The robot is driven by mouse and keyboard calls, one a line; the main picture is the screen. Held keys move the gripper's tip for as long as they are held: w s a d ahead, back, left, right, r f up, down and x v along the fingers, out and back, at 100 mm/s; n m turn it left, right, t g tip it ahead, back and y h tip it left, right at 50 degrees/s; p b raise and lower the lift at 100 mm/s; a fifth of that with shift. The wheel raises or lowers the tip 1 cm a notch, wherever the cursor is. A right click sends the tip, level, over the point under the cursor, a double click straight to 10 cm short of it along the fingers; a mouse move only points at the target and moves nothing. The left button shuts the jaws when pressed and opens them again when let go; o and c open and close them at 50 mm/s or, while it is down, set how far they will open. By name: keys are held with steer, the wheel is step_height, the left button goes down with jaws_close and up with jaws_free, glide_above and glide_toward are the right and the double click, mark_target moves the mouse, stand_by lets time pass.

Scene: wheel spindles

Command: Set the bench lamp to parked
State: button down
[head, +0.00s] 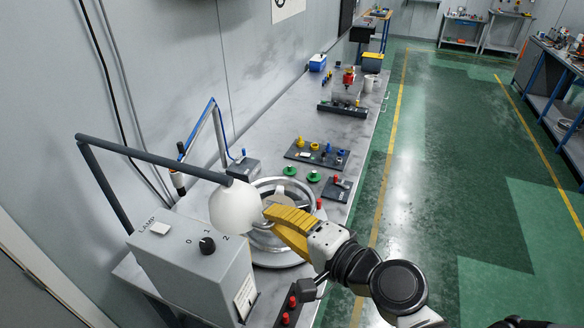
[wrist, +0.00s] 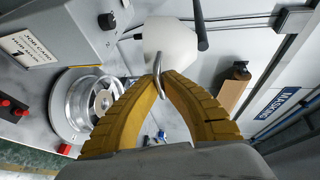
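The bench lamp has a white rounded shade (head: 236,207) on a dark jointed arm (head: 150,155). The shade (wrist: 172,50) also fills the upper middle of the wrist view, with a small curved metal handle (wrist: 158,68) at its near side. My gripper (head: 268,212) is at the right side of the shade. In the wrist view its yellow fingertips (wrist: 160,82) meet around the metal handle and look shut on it. The grey LAMP box (head: 195,265) stands below, with a black knob (head: 207,245) marked 0, 1 and 2; its setting is unclear.
A silver wheel (head: 268,252) lies on the bench under the lamp and my gripper. Red buttons (head: 287,318) sit at the front. A dark tray of small coloured parts (head: 316,154) and green knobs lie farther back. A blue-armed stand (head: 213,125) is behind the lamp.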

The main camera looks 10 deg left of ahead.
steer(key=c, duration=1.8)
jaws_free()
steer(key=shift+s+a+f, duration=0.1)
steer(key=shift+s, duration=0.1)
steer(key=shift+o, duration=1.2)
steer(key=shift+s+a, duration=0.1)
steer(key=shift+s, duration=0.15)
steer(key=shift+w, duration=0.1)
steer(key=shift+w, duration=0.1)
steer(key=shift+d, duration=0.2)
steer(key=v, duration=0.7)
steer(key=shift+s, duration=0.25)
